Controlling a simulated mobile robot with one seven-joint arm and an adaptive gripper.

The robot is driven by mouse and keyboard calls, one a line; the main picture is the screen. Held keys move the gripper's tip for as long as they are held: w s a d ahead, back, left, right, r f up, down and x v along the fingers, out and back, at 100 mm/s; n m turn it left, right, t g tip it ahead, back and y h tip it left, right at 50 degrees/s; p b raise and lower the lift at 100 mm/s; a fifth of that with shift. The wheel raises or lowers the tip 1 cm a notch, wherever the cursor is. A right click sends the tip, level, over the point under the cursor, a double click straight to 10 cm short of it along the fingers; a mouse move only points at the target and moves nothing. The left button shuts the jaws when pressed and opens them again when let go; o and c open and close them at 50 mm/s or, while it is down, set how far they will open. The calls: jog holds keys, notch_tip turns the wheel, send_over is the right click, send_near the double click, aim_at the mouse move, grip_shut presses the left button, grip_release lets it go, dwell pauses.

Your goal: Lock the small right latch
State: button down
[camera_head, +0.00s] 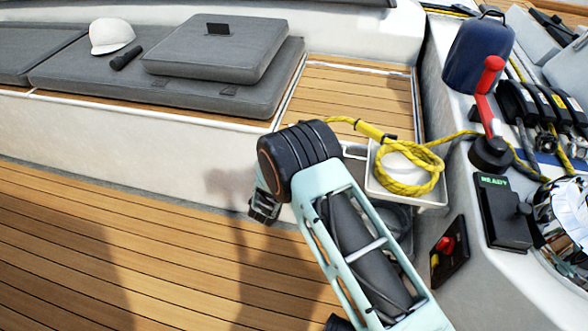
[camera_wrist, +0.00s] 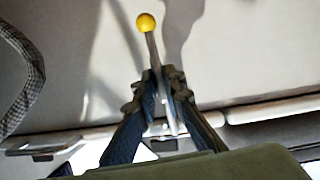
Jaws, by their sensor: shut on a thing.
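In the wrist view, a thin metal lever with a yellow ball knob (camera_wrist: 146,22) stands up between the two dark fingers of my gripper (camera_wrist: 160,88). The fingers are shut on the lever's shaft, and the knob sticks out beyond the fingertips. In the head view my gripper (camera_head: 263,208) is beside the white bench front, below the cushions. The lever is not visible there; my arm covers part of that area.
A white tray (camera_head: 433,203) with a coiled yellow rope (camera_head: 407,178) lies right of my arm. A red-handled winch (camera_head: 489,110) and a black control box (camera_head: 503,213) stand on the right-hand side. The wooden floor (camera_head: 110,245) at left is clear.

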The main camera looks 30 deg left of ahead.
jog(key=shift+w+r+m+y+b, duration=0.1)
jog(key=shift+r+m+y+b, duration=0.05)
jog(key=shift+m+y+b, duration=0.25)
jog(key=c, duration=2)
grip_release()
jog(key=shift+c, duration=0.2)
jog(key=v, duration=1.2)
